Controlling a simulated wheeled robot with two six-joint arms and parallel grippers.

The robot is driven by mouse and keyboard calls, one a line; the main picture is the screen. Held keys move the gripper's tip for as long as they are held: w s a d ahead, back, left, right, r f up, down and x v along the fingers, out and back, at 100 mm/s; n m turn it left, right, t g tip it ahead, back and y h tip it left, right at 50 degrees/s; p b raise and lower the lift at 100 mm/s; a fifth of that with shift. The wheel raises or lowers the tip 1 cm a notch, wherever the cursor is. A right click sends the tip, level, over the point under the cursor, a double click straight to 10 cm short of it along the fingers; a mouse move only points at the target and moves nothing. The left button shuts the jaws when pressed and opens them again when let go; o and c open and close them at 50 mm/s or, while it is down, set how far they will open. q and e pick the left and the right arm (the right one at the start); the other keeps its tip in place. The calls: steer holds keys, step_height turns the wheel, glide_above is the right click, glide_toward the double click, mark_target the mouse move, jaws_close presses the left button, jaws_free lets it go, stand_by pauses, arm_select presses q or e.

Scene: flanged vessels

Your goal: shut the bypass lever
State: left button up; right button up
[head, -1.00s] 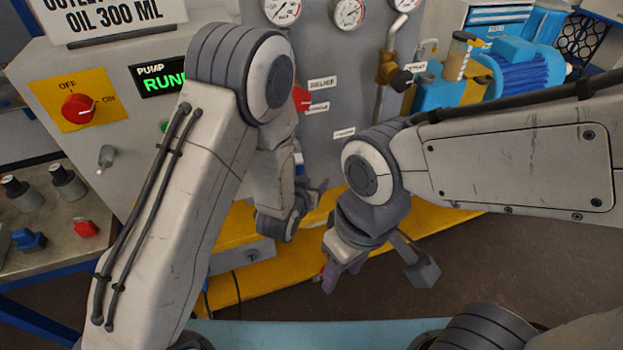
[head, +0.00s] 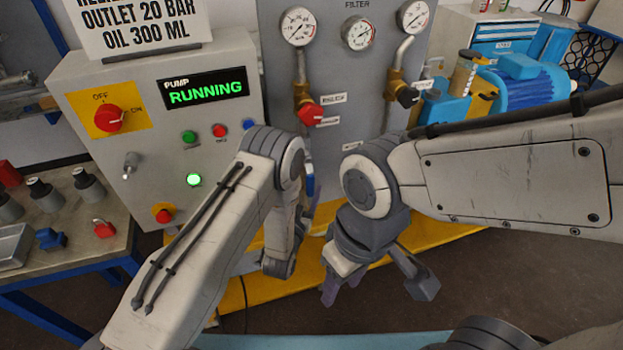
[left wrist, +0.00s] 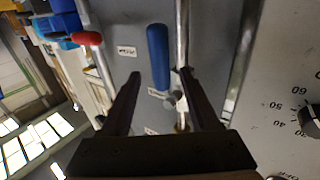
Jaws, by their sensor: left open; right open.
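A blue lever handle (left wrist: 158,57) on the grey panel shows in the left wrist view, between and beyond my left gripper's fingers. I cannot read a label that names it the bypass lever. Its blue end (head: 309,170) shows in the head view, mostly hidden by my left arm. My left gripper (left wrist: 160,88) is open, with a finger on each side of the handle's line and nothing held. In the head view my left gripper (head: 312,200) is partly hidden, close to the panel. My right gripper (head: 375,288) is open and empty, lower and in front of the panel.
The pump control box (head: 160,130) reads running.

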mark_target(309, 185)
arm_select(q)
steer(key=shift+p+x, duration=0.3)
steer(key=shift+x, duration=1.75)
jaws_close()
steer(key=shift+a, duration=0.1)
